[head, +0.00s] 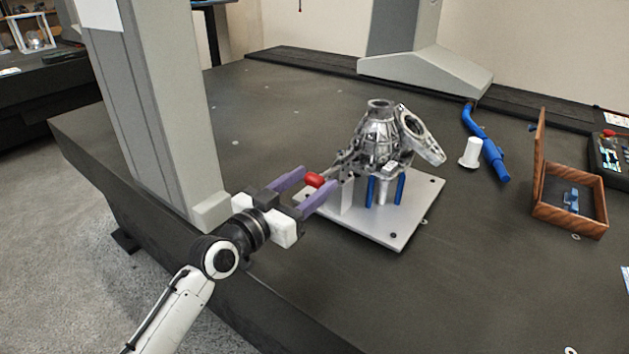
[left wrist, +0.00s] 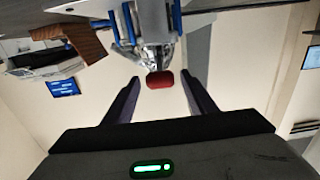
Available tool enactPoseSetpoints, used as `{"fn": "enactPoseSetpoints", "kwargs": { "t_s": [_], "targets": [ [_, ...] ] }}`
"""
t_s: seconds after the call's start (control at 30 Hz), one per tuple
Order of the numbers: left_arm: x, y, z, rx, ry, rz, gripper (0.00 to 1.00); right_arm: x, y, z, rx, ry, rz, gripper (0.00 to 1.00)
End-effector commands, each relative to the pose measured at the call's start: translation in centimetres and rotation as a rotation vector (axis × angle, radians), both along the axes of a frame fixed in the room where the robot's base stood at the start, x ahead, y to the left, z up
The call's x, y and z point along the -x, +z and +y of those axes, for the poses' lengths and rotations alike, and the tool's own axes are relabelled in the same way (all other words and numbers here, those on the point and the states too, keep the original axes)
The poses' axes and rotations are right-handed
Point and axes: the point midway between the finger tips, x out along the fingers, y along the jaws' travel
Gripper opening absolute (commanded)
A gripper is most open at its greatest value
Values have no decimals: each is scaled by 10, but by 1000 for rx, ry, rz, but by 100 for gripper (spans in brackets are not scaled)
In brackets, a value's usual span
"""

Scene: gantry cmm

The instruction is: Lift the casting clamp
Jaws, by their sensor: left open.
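The casting clamp shows as a red handle tip (head: 314,180) on a lever at the left side of the metal casting (head: 380,137). The casting stands on blue posts above a light grey plate (head: 408,226). My left gripper (head: 309,192) is open, with its purple fingers on either side of the red handle. In the left wrist view the red handle (left wrist: 160,79) lies between and just beyond the two fingertips (left wrist: 163,82). I cannot tell whether a finger touches it. My right gripper is not in view.
A grey gantry column (head: 150,110) stands close to the left of my left arm. The dark table is clear in front of the plate.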

Motion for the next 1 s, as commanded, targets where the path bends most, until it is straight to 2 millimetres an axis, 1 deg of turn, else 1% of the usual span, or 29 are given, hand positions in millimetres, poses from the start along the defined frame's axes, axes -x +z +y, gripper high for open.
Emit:
{"fn": "enactPoseSetpoints", "kwargs": {
  "t_s": [0.07, 0.2, 0.47, 0.57, 0.6, 0.77, 0.8, 1.0],
  "targets": [
    [-8, 0, -5, 0, 0, 0, 52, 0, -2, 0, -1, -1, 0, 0],
    [-14, 0, -10, 0, 1, 0, 52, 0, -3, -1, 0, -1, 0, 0],
    [-15, 0, -10, 0, 1, 0, 52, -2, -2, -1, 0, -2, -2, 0],
    [-15, 0, -10, 0, 1, 0, 36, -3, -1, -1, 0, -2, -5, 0],
    [-15, 0, -10, 0, 1, 0, 30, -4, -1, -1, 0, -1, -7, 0],
    [-15, 0, -10, 0, 1, 0, 3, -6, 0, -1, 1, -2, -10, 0],
    [-15, 0, -10, -1, 1, 1, 0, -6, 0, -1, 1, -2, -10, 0],
    [-18, 2, -6, -6, 7, 7, 0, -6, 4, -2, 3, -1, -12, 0]
  ]
}}
